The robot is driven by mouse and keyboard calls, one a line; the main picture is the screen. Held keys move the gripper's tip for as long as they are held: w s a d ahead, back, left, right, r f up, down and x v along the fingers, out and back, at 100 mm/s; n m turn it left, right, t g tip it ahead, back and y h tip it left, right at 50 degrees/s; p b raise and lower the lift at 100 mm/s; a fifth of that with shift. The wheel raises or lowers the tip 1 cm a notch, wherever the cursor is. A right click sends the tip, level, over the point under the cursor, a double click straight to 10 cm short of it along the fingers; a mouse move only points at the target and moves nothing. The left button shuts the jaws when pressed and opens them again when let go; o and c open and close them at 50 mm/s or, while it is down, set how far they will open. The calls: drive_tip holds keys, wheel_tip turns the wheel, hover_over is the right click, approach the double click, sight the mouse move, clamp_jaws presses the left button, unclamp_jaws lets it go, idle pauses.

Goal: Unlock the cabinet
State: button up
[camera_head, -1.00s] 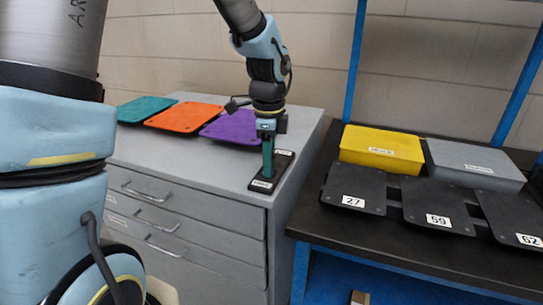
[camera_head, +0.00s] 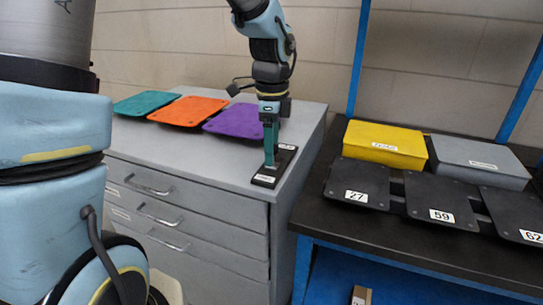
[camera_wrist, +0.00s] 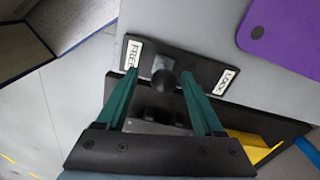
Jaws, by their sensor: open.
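The grey cabinet (camera_head: 190,211) has several drawers with bar handles. On its top, near the front right corner, lies a black lock plate (camera_head: 264,181), also in the wrist view (camera_wrist: 200,66). The plate carries a FREE label (camera_wrist: 133,54) at one end and a LOCK label (camera_wrist: 225,82) at the other. A dark round knob (camera_wrist: 164,82) stands on it, nearer the FREE label in the wrist view. My gripper (camera_head: 270,160) points down over the plate. Its green fingers (camera_wrist: 160,88) are open, one on each side of the knob, with visible gaps. The fingers hide the knob in the head view.
Teal (camera_head: 143,102), orange (camera_head: 186,110) and purple (camera_head: 236,121) mats lie along the back of the cabinet top. To the right, a black bench (camera_head: 400,238) holds a yellow box (camera_head: 384,146), a grey box (camera_head: 483,160) and numbered black plates. Blue posts rise behind it.

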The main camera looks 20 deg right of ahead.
wheel_tip(320, 180, up, 8)
drive_tip(key=shift+r+b, duration=0.1)
drive_tip(key=shift+b, duration=0.2)
idle(0.3)
drive_tip(key=a+f+n, duration=0.3)
drive_tip(key=a+n, duration=0.4)
drive_tip(key=a, duration=0.2)
drive_tip(key=a+f+n+t, duration=0.1)
drive_tip(key=a+f+n, duration=0.3)
drive_tip(key=a+n, duration=0.4)
drive_tip(key=a+f+n, duration=0.3)
drive_tip(key=a+n, duration=0.5)
drive_tip(key=a, duration=0.2)
drive_tip(key=shift+s+a+f+t, duration=0.3)
drive_tip(key=shift+s+a, duration=0.1)
drive_tip(key=shift+c, duration=0.3)
